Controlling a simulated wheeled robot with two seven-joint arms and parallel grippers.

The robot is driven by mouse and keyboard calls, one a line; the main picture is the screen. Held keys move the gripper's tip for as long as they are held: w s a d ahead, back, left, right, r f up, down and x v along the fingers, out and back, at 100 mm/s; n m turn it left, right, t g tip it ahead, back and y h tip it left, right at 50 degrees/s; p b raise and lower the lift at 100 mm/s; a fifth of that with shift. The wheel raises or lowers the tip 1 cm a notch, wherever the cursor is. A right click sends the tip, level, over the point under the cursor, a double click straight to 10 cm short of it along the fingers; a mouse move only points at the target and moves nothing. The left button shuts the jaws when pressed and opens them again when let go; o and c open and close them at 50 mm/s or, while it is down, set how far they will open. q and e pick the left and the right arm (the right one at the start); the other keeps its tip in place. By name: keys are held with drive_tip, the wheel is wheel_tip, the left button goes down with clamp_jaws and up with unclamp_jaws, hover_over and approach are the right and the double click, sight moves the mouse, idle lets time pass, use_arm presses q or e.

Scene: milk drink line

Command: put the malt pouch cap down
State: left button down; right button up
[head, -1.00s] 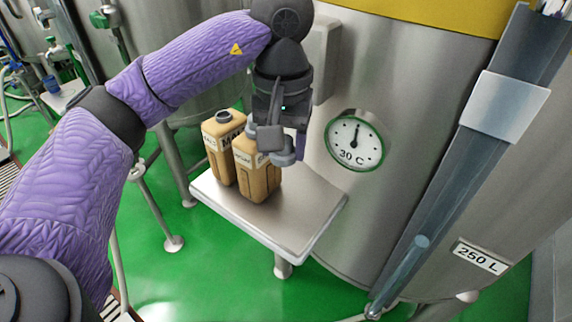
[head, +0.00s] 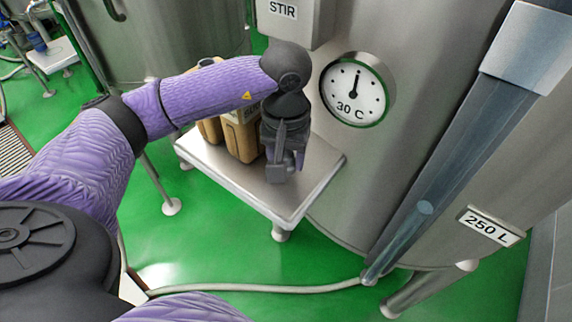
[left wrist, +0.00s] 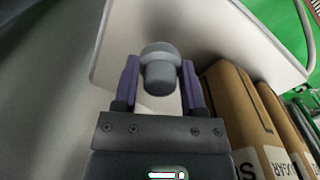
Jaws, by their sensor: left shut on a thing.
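My left gripper (head: 284,174) points down over the right part of the metal shelf (head: 305,195), beside the pouches. In the left wrist view it (left wrist: 160,67) is shut on the grey malt pouch cap (left wrist: 160,76), which sits between the two purple fingers. The cap is hard to make out in the head view. I cannot tell whether it touches the shelf. The nearer tan pouch (head: 241,140) stands upright just left of the gripper, its top hidden by my arm. My right gripper is not in view.
A second tan pouch (head: 211,130) stands upright behind the first, partly covered by my arm. A steel tank with a dial (head: 354,90) rises behind the shelf. The shelf's front right area is bare. A hose (head: 260,289) runs along the green floor.

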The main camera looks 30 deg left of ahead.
use_arm(q)
drive_tip(key=shift+f, duration=1.4)
drive_tip(key=shift+c, duration=0.7)
unclamp_jaws()
drive_tip(key=shift+r, duration=0.1)
